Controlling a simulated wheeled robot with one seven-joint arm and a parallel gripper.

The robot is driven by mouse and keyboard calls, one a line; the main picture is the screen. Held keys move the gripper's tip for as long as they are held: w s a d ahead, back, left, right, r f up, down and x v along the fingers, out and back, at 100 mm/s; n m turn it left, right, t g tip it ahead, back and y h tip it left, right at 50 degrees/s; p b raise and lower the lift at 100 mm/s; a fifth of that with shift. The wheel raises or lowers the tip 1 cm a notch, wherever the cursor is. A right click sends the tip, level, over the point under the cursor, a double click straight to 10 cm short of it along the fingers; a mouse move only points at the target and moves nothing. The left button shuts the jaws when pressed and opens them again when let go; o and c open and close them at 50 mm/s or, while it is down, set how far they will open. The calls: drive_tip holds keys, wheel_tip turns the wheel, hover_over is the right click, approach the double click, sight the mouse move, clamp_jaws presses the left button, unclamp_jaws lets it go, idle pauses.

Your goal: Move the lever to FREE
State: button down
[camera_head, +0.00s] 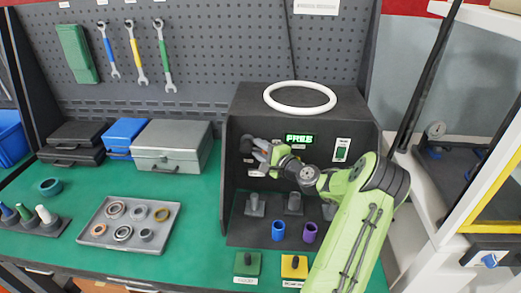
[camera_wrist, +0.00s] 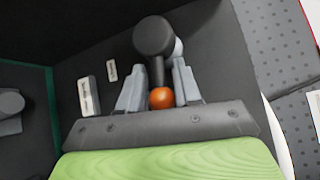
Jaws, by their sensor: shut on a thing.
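The lever (camera_wrist: 157,72) shows in the wrist view as a dark shaft running from a round black hub (camera_wrist: 153,36) to an orange ball knob (camera_wrist: 161,98). My gripper (camera_wrist: 158,88) is shut on it, one grey finger on each side of the shaft near the knob. In the head view my gripper (camera_head: 262,151) reaches to the left part of the dark test box's back panel, and it hides most of the lever there. A green display (camera_head: 299,139) on that panel reads FREE.
A white ring (camera_head: 300,97) lies on top of the dark box (camera_head: 350,105). A white switch plate (camera_head: 342,149) is right of the display. Grey fixtures, blue and purple cups (camera_head: 278,230) and green and yellow button blocks (camera_head: 247,263) stand below. A tray (camera_head: 95,238) of rings lies left.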

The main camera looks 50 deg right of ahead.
drive_tip(key=shift+r+p, duration=0.2)
drive_tip(key=shift+p, duration=0.2)
drive_tip(key=shift+r+n+g+p, duration=0.1)
drive_tip(key=shift+n+g+p, duration=0.3)
drive_tip(key=shift+g+p, duration=0.15)
drive_tip(key=c, duration=1.1)
unclamp_jaws()
drive_tip(key=shift+c, duration=0.2)
